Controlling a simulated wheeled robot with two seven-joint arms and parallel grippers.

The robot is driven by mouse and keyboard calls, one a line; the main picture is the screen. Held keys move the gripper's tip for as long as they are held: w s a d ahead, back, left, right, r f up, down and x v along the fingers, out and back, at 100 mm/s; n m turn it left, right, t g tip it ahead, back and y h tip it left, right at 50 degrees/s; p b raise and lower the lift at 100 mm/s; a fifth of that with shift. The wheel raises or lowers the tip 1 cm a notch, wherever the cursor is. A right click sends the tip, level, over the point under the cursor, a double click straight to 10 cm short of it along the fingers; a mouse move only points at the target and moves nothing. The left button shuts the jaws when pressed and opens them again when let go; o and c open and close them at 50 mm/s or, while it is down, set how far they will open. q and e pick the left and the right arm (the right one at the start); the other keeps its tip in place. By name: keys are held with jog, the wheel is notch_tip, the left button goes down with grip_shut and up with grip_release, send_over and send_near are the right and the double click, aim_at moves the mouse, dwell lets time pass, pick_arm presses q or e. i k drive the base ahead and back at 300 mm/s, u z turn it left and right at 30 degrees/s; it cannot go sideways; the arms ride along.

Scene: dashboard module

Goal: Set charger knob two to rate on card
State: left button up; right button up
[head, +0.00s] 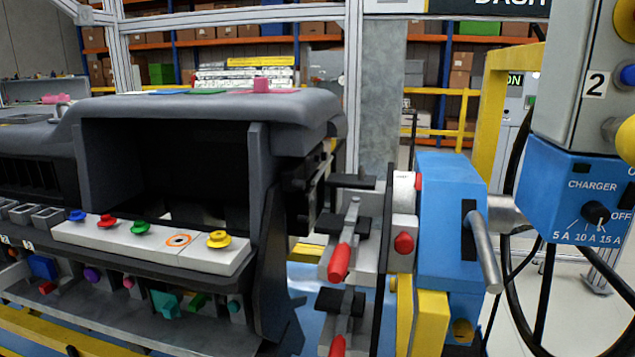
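The blue charger box (560,190) is at the right edge, with the word CHARGER on its face. Its black knob (597,212) sits above the printed marks 5 A, 10 A and 15 A, with OFF printed to its right. The knob's exact pointing direction is too small to tell. I cannot make out a readable rate card. Neither of my grippers is in view.
A blue fixture (450,205) with a metal bar handle (482,250) and red-handled clamps (340,262) stands left of the charger. Black cables (515,290) hang below the charger. The dark dashboard module (200,108) with coloured knobs fills the left.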

aim_at(594, 212)
jog(key=z, duration=1.25)
